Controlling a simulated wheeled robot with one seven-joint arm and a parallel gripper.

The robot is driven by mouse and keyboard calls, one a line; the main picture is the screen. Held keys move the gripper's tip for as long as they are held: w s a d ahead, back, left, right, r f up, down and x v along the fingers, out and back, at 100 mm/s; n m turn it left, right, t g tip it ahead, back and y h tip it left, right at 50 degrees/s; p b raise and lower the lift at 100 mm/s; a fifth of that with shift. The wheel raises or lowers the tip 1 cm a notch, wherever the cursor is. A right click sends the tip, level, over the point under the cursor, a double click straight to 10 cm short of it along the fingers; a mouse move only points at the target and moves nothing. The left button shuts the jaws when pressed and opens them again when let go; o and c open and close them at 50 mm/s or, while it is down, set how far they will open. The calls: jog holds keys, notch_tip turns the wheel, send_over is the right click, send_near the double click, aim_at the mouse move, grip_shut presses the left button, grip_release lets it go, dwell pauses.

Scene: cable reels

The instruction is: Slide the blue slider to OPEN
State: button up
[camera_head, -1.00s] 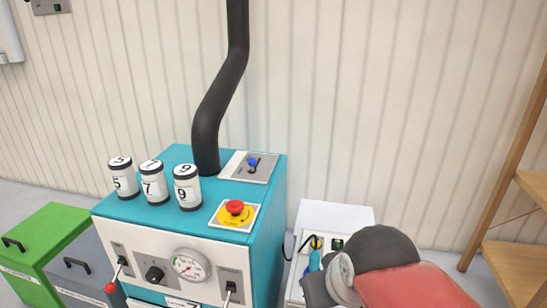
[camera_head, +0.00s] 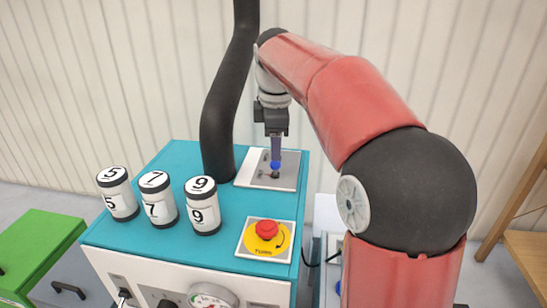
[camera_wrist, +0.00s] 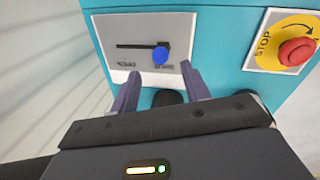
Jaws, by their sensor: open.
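The blue slider knob (camera_head: 275,165) stands on a light grey plate (camera_head: 255,182) on top of the teal machine. The wrist view shows the knob (camera_wrist: 160,55) near the right end of a dark straight slot (camera_wrist: 130,46). Small labels lie by both ends of the slot, too blurred to read surely. My gripper (camera_head: 276,158) points down right above the knob. In the wrist view my gripper (camera_wrist: 157,77) is open, its two fingers apart to either side of the knob's line. I cannot tell whether a finger touches the knob.
A red stop button (camera_head: 266,230) on a yellow base sits nearer the front. A black pipe (camera_head: 217,130) rises just left of the plate. Three white numbered canisters (camera_head: 157,199) stand further left. A green bin (camera_head: 40,250) is at lower left.

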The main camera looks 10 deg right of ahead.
aim_at(275, 168)
jog(key=f, duration=0.3)
jog(key=w+f, duration=0.1)
jog(key=f, duration=0.1)
jog(key=shift+d+f+b, duration=0.1)
jog(key=shift+f+b, duration=0.15)
jog(key=shift+b, duration=0.15)
grip_shut()
